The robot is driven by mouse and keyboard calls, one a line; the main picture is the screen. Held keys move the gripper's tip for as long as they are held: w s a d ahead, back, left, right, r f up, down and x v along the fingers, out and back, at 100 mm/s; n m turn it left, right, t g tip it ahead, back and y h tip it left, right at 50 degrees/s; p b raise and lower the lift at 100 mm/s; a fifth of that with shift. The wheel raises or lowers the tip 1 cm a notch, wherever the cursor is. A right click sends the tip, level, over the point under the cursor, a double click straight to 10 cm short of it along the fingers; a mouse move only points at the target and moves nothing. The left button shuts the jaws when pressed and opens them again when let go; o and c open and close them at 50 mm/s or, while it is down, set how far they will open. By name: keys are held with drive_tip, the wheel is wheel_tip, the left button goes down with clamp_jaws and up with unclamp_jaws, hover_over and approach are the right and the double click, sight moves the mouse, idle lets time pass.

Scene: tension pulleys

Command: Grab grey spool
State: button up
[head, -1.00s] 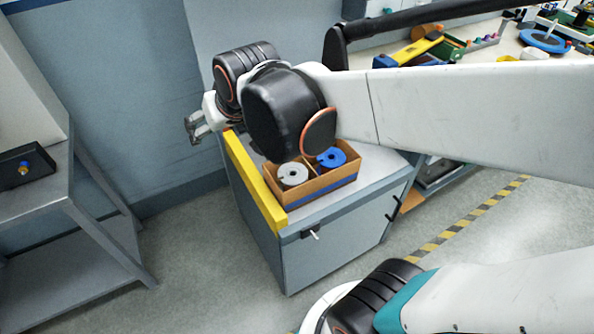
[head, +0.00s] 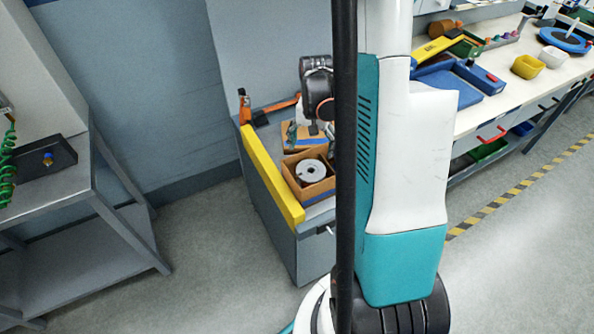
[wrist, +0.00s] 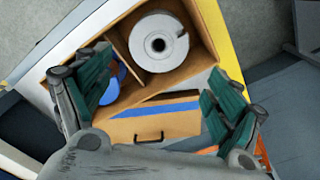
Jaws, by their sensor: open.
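The grey spool (head: 311,171) sits in a cardboard box (head: 293,186) on top of a cabinet. In the wrist view the grey spool (wrist: 146,28) lies flat in its own compartment, its dark centre hole facing up. A divider separates it from a blue spool (wrist: 121,72), partly hidden behind my left finger. My gripper (wrist: 160,64) is open and empty, its two green-padded fingers spread wide. The grey spool shows between and beyond the fingertips, apart from them. In the head view my arm hides the right part of the box.
A second cardboard box (wrist: 155,128) with a blue stripe and a handle lies beside the spool box. A yellow bar (head: 270,175) runs along the cabinet's left edge. A grey table (head: 75,190) stands at the left. A workbench with a blue tray (head: 480,77) is at the right.

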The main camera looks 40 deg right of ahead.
sight(310, 178)
wheel_tip(310, 178, down, 14)
drive_tip(key=b, duration=0.5)
drive_tip(key=shift+s, duration=0.1)
drive_tip(key=c, duration=1.4)
